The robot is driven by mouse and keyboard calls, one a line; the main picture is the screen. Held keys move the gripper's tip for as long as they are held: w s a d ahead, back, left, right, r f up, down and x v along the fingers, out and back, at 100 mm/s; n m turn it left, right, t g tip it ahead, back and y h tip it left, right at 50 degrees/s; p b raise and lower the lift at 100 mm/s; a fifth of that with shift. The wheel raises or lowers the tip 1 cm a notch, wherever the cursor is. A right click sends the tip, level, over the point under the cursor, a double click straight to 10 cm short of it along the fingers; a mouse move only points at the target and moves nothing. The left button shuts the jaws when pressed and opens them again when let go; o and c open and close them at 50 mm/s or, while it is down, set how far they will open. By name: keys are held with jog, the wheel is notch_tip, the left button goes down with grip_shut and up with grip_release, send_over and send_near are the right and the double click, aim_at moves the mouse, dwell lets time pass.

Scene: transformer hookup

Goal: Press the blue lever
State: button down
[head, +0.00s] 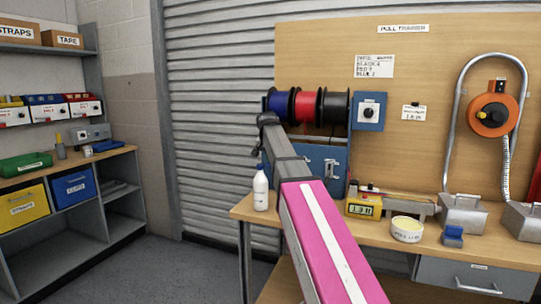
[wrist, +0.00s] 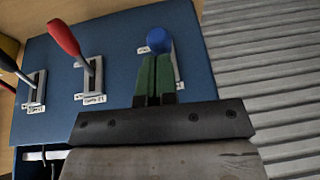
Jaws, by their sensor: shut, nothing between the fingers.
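The blue lever (wrist: 158,41) shows in the wrist view as a round blue knob at the upper middle of a blue panel (wrist: 115,40). My gripper (wrist: 154,62) has green fingers shut together with nothing between them. Its fingertips point at the knob and overlap its lower edge in the picture; I cannot tell whether they touch. The lever's stem and slot are mostly hidden behind the fingers. In the head view the blue panel (head: 327,158) is partly hidden behind my arm, and I cannot make out my gripper or the blue lever there.
A red lever (wrist: 66,42) and a black lever (wrist: 10,65) stand on the panel left of the blue one. In the head view, blue, red and black spools (head: 305,107) hang above the panel. A white bottle (head: 261,189) stands on the bench's left end. A ribbed shutter (head: 215,120) lies left.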

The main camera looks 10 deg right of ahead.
aim_at(268, 166)
jog(key=shift+t+h, duration=0.3)
jog(key=shift+t, duration=0.3)
jog(key=shift+s+a+f, duration=0.15)
jog(key=shift+s+f, duration=0.1)
jog(key=shift+f, duration=0.4)
jog(key=shift+s+a+f, duration=0.15)
jog(key=shift+s+f, duration=0.1)
jog(key=shift+f, duration=0.4)
jog(key=shift+s+a+f, duration=0.15)
jog(key=shift+s+f, duration=0.1)
jog(key=shift+f, duration=0.4)
